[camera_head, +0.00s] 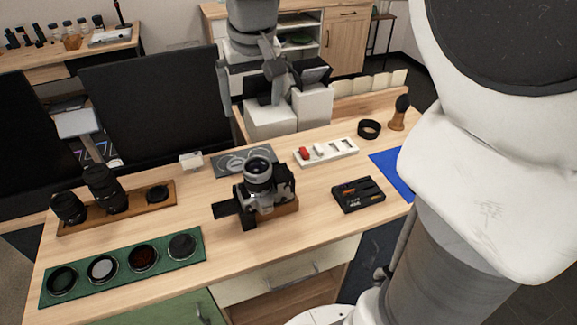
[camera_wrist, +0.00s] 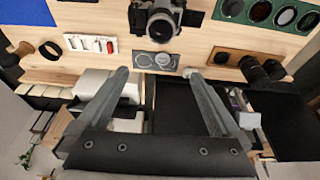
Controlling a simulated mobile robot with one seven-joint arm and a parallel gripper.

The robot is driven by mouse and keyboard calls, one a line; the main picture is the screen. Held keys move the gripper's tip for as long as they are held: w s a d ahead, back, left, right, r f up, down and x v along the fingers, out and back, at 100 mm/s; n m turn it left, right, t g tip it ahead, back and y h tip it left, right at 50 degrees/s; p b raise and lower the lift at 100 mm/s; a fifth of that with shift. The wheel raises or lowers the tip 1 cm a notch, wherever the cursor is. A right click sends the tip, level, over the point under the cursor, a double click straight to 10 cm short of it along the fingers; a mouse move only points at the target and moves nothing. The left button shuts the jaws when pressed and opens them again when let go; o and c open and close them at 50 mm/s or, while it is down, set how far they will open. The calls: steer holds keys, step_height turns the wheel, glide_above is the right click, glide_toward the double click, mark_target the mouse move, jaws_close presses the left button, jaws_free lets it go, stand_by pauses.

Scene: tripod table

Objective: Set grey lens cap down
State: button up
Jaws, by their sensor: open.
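A grey mat (camera_head: 222,164) with round shapes lies on the table behind the camera. In the wrist view the mat (camera_wrist: 138,58) shows round grey shapes side by side. I cannot tell whether one is the grey lens cap or only a marked recess. My gripper (camera_wrist: 155,73) is open, with its fingers spread wide and nothing visible between them. Its fingertips frame the mat's edge in the wrist view. In the head view it hangs beyond the table's back edge, partly lost among grey and white shapes.
A camera (camera_head: 258,175) stands mid-table. A white tray (camera_head: 345,148), black ring (camera_head: 369,129), brush (camera_head: 399,112) and black case (camera_head: 358,194) are to its right. A wooden tray with lenses (camera_head: 103,188) and a green filter mat (camera_head: 194,260) are left. A small white box (camera_head: 190,160) stands near the mat.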

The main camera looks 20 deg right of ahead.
steer(key=s+d+f+t, duration=0.1)
steer(key=s+f+t, duration=0.1)
steer(key=s, duration=1.7)
steer(key=shift+s+f, duration=0.2)
steer(key=shift+f, duration=0.45)
